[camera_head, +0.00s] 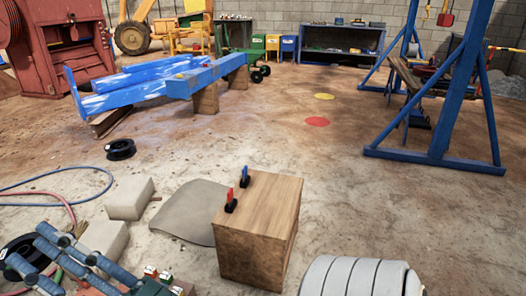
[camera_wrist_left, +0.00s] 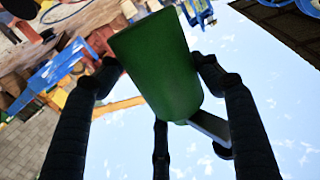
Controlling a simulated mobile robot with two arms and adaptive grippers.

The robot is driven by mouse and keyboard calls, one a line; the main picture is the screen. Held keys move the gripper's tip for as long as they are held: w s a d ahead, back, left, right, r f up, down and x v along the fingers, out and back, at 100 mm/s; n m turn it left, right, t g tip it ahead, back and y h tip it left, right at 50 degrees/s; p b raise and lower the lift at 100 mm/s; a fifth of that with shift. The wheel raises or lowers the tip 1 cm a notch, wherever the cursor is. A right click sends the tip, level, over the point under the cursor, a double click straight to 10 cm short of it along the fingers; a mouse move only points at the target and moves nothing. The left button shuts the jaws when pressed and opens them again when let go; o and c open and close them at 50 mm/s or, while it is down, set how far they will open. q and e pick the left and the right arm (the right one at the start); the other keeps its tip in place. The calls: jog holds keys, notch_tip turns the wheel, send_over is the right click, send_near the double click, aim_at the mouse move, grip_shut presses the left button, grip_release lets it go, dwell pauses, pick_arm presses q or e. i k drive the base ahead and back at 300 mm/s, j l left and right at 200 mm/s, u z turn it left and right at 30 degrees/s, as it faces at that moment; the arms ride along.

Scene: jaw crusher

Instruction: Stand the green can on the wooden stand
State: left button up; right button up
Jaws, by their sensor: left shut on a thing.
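In the left wrist view a green can (camera_wrist_left: 155,58) sits between the black fingers of my left gripper (camera_wrist_left: 160,72). The gripper is shut on the can, with a finger on each side. The can looks tilted in this view, and a grey piece shows at its lower right. Sky and the far yard lie behind it. The wooden stand (camera_head: 253,251) is a brown block on the floor in the head view. A red clip-like piece (camera_head: 231,201) and a blue one (camera_head: 245,177) sit along its left top edge. The can and my left gripper do not show in the head view. I cannot make out my right gripper.
A grey mat (camera_head: 190,212) and pale blocks (camera_head: 130,198) lie left of the stand. Hoses and blue-grey cylinders (camera_head: 60,250) crowd the lower left. A blue frame (camera_head: 440,158) stands at the right. The floor behind the stand is clear.

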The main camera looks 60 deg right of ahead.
aim_at(273, 210)
jog(key=k+z, duration=0.25)
jog(key=z, duration=0.2)
jog(key=k+l+z, duration=0.15)
jog(key=z, duration=0.25)
jog(key=i+l+z, duration=0.4)
jog(key=i, duration=0.3)
jog(key=i+l+z, duration=0.1)
jog(key=i+z, duration=0.15)
jog(key=i, duration=0.15)
